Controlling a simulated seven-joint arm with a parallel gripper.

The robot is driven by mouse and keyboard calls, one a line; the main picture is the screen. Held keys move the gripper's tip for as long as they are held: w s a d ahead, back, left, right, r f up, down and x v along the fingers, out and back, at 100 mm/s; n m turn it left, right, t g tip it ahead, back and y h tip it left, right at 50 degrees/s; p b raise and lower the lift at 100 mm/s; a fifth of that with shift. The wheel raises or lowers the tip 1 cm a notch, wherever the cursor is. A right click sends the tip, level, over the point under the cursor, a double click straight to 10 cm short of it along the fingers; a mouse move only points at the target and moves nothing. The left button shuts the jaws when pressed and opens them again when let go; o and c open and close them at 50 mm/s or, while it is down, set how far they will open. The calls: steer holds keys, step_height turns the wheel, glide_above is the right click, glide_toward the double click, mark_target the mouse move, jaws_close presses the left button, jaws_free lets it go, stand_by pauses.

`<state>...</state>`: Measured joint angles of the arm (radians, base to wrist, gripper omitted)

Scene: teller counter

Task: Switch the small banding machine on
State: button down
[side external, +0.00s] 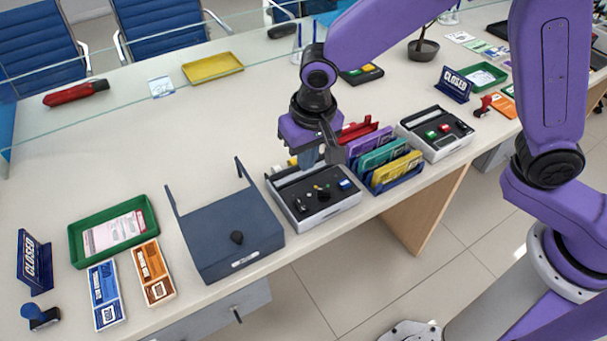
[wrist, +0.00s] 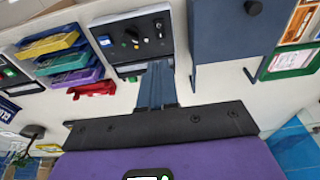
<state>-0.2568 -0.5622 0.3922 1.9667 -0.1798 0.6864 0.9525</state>
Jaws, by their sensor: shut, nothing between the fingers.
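A grey machine (side external: 330,212) with a black control top stands near the counter's front edge, between the blue-grey box and the file rack. Its top carries a black knob (side external: 322,195), a blue button (side external: 345,184) and small pale controls. It also shows in the wrist view (wrist: 120,20), with a yellow-marked control (wrist: 126,43). A second grey machine (side external: 447,150) with green and red buttons stands right of the rack. I cannot tell from labels which is the small banding machine. My gripper (side external: 307,165) is shut and empty above the first machine's back edge; its fingers show in the wrist view (wrist: 157,80). Contact is unclear.
The blue-grey box (side external: 215,225) with two upright arms stands close left. The rack of coloured folders (side external: 385,165) stands close right. The counter behind is mostly clear, up to the glass screen.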

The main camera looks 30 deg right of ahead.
mark_target(299, 201)
steer(key=shift+w+r, duration=0.1)
steer(key=shift+w, duration=0.25)
steer(key=f, duration=0.4)
steer(key=w+f, duration=0.1)
steer(key=f, duration=0.4)
steer(key=w+f, duration=0.1)
steer(key=f, duration=0.3)
steer(key=shift+w+f, duration=0.1)
steer(key=shift+f, duration=0.3)
steer(key=shift+w+f, duration=0.1)
steer(key=shift+f, duration=0.2)
